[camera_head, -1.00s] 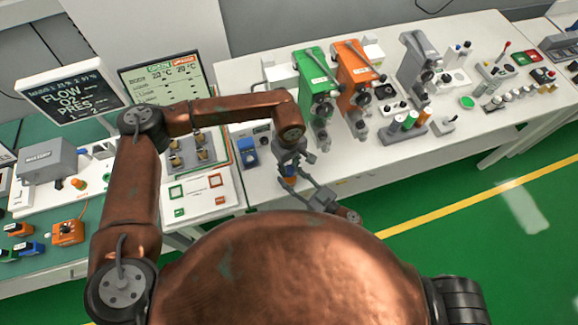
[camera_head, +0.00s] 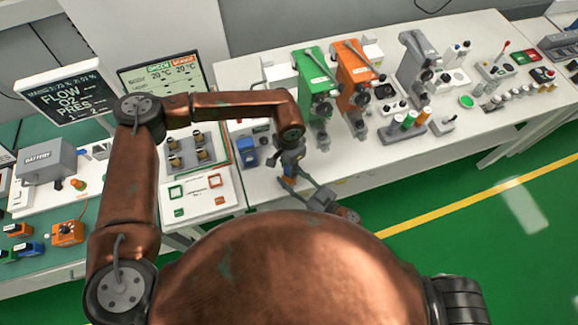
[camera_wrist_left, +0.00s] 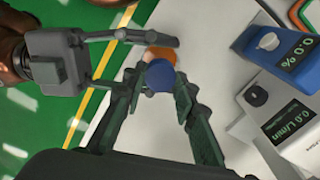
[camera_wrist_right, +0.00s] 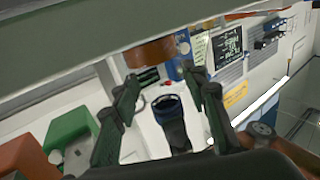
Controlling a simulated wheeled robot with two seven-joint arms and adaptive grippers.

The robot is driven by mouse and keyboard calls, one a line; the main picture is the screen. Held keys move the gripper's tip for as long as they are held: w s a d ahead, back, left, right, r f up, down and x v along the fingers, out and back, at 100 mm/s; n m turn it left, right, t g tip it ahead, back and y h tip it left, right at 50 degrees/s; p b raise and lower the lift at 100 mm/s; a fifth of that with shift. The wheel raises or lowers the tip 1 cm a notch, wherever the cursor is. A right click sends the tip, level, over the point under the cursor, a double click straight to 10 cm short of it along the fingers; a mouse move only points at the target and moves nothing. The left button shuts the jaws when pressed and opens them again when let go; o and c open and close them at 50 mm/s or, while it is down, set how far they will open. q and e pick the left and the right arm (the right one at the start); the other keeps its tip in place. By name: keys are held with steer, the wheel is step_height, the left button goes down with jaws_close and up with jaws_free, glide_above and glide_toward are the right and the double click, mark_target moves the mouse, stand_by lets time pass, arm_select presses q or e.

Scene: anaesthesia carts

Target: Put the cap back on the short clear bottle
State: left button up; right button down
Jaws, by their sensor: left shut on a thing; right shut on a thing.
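My left gripper (camera_wrist_left: 160,85) points down over the front of the white bench, its fingers around a round blue cap (camera_wrist_left: 160,75). Just beyond the cap in the left wrist view is an orange-brown piece (camera_wrist_left: 163,54), seemingly the bottle, between the right gripper's fingers. It also shows as an orange-brown cylinder (camera_wrist_right: 150,52) at the tips of my right gripper (camera_wrist_right: 155,75). Cap and cylinder overlap closely; I cannot tell whether they touch. Clear glass is not discernible.
Green (camera_head: 315,82) and orange (camera_head: 355,75) vaporizers stand on the bench behind my grippers. A blue meter (camera_head: 247,152) is left of them. A tray with several fittings (camera_head: 190,150) lies further left. The bench front around the grippers is mostly clear.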

arm_select(q)
steer(key=o, duration=0.8)
steer(key=shift+r, duration=0.15)
steer(key=shift+r, duration=2.15)
steer(key=shift+c, duration=0.6)
